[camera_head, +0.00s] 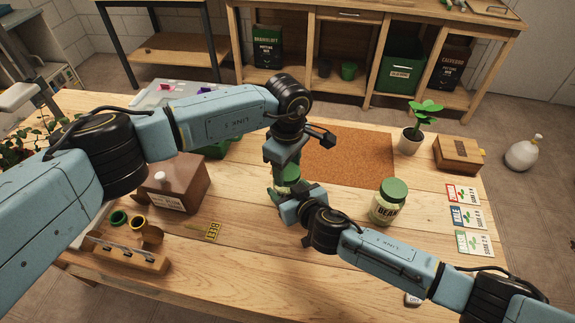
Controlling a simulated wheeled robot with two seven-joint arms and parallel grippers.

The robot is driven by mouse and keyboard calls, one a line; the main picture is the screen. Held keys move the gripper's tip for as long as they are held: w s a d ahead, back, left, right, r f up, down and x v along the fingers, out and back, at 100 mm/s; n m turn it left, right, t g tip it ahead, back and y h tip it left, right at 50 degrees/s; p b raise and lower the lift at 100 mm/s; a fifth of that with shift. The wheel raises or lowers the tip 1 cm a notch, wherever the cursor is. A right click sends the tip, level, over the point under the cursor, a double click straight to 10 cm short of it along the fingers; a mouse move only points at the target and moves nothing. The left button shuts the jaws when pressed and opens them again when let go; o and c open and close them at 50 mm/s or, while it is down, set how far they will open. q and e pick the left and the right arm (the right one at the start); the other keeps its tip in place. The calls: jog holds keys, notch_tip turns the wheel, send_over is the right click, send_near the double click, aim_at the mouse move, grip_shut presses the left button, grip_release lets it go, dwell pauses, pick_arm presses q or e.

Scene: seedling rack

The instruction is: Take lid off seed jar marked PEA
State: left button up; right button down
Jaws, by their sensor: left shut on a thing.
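A seed jar with a green lid (290,173) stands near the middle of the table, mostly hidden by my two grippers. Its label cannot be read from here. My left gripper (285,161) comes down from above and is shut on the green lid. My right gripper (288,198) is low at the jar's body, from the front right. Whether its fingers are closed on the glass is hidden. I cannot tell whether the lid still sits on the jar's rim. A second jar, marked BEAN (385,211), with a green lid, stands apart to the right.
A brown cork mat (350,155) lies behind the jar. A potted plant (411,142), a wooden box (458,153) and seed packets (467,217) are at the right. A brown box (180,190) and a wooden tool holder (125,255) are at the left.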

pick_arm(q)
jog(key=shift+n, duration=1.7)
jog(key=o, duration=1.1)
jog(key=shift+c, duration=0.2)
jog(key=shift+r, duration=2.4)
jog(key=shift+c, duration=0.3)
jog(key=shift+r+m, duration=0.9)
jog(key=shift+r, duration=0.05)
jog(key=shift+r+m, duration=0.5)
jog(key=shift+m, duration=0.2)
jog(key=shift+f, duration=3.85)
